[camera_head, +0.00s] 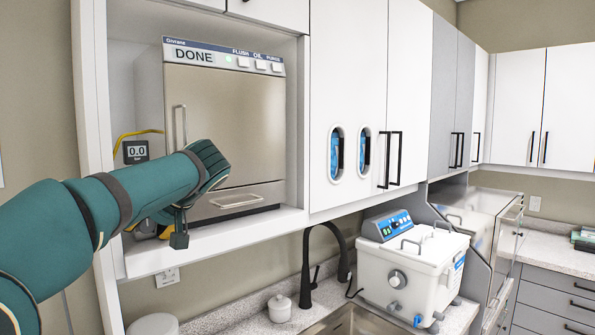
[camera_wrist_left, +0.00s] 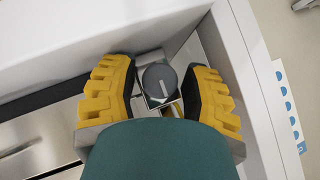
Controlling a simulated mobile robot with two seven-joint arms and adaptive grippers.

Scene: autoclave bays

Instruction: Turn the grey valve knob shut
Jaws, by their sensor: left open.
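In the left wrist view the grey valve knob (camera_wrist_left: 160,80) is round with a pale pointer line and sits on a small metallic square plate. My left gripper (camera_wrist_left: 159,86) is open, with one yellow finger on each side of the knob and a visible gap to each. There my left gripper (camera_head: 150,229) shows only as a bit of yellow below the wrist, at the lower left of the steel autoclave (camera_head: 228,125), whose panel reads DONE. My right gripper is in neither view.
A small display reading 0.0 bar (camera_head: 136,152) is left of the autoclave. The white cabinet bay's side wall (camera_head: 92,130) and shelf edge (camera_head: 210,243) border the gripper closely. A black tap (camera_head: 310,265) and a white bath unit (camera_head: 410,268) stand below right.

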